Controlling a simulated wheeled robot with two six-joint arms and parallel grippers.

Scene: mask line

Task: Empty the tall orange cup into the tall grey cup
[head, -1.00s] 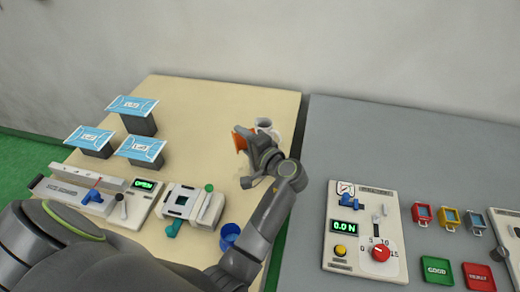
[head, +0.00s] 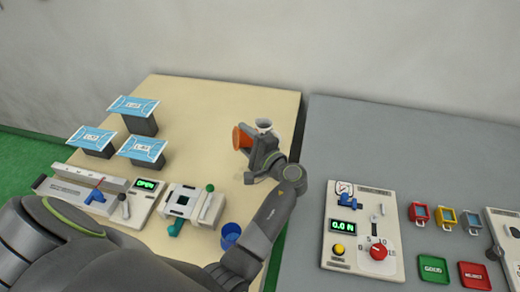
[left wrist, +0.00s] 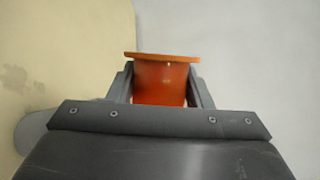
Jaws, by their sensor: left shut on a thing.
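The orange cup (head: 242,138) is held off the tan table, tilted, with a round orange end facing left in the head view. My left gripper (head: 255,150) is shut on it. In the left wrist view the orange cup (left wrist: 162,82) sits between the two fingers, its wider flat edge at the top. A pale grey cup (head: 263,123) shows just behind the gripper, its lower part hidden by the gripper and arm. Whether anything is inside either cup cannot be seen. My right gripper is not in view.
A blue cup (head: 230,234) stands near the table's front. Several blue-topped packets on dark stands (head: 142,148), a gauge unit with a green display (head: 145,184) and a white fixture (head: 185,200) fill the left. A grey table (head: 440,160) with a control panel (head: 362,225) adjoins on the right.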

